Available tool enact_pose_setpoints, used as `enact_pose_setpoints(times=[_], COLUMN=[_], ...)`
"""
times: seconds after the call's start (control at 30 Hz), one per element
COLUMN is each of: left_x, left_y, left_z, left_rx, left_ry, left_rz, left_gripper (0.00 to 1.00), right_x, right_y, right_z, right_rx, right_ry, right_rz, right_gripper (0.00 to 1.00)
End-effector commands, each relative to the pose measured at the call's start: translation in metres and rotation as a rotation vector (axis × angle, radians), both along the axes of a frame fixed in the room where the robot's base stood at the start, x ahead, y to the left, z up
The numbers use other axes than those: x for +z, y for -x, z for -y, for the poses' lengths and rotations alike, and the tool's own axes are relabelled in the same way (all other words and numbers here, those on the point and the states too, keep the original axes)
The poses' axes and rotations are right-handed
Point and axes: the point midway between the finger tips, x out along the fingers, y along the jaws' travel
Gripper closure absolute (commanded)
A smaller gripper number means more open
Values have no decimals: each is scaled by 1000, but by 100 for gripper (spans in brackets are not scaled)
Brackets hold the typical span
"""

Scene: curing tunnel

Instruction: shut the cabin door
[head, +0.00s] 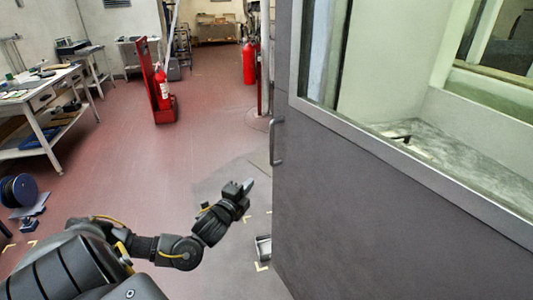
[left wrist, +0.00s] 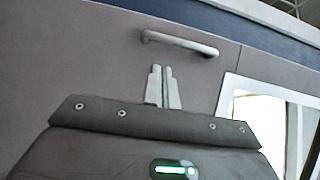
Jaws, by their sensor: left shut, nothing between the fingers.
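The cabin door (head: 380,200) is a dark grey panel with a light-framed window, filling the right side of the head view. Its bar handle (head: 277,142) stands on the left edge and also shows in the left wrist view (left wrist: 182,44). My left gripper (head: 248,186) is shut and empty, left of the door edge and lower in the picture than the handle. In the left wrist view its closed fingertips (left wrist: 162,70) point toward the grey panel, just below the handle in the picture. Contact with the panel cannot be told. My right gripper is not in view.
A small metal box (head: 263,248) lies on the floor beside the door's lower edge. A red stand with an extinguisher (head: 162,95) and another red extinguisher (head: 249,64) stand farther back. A workbench (head: 40,105) is at the left. The red floor (head: 150,165) between is clear.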

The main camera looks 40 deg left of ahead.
Motion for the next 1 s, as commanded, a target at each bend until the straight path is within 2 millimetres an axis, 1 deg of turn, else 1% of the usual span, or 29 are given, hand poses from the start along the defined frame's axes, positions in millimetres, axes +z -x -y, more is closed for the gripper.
enact_pose_setpoints(times=[0.03, 0.07, 0.23, 0.37, 0.47, 0.6, 0.8, 0.9, 1.0], left_x=[9, 10, 11, 12, 13, 14, 13, 13, 12], left_y=[0, 0, -3, -16, -33, -62, -101, -115, -126], left_z=[-1, -2, -3, -6, -10, -16, -25, -28, -30], left_rx=[-2, -2, -1, 0, 2, 1, 1, 1, 0], left_ry=[-13, -19, -22, -22, -21, -22, -20, -21, -19], left_rz=[9, 12, 16, 17, 18, 17, 16, 15, 15], left_gripper=[100, 100, 100, 100, 100, 100, 100, 100, 100], right_x=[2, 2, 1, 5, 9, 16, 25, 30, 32], right_y=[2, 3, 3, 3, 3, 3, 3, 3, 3], right_z=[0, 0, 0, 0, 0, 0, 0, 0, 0], right_rx=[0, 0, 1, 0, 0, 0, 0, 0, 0], right_ry=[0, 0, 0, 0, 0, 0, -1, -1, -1], right_rz=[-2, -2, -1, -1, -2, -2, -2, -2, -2], right_gripper=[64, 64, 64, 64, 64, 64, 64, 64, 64])
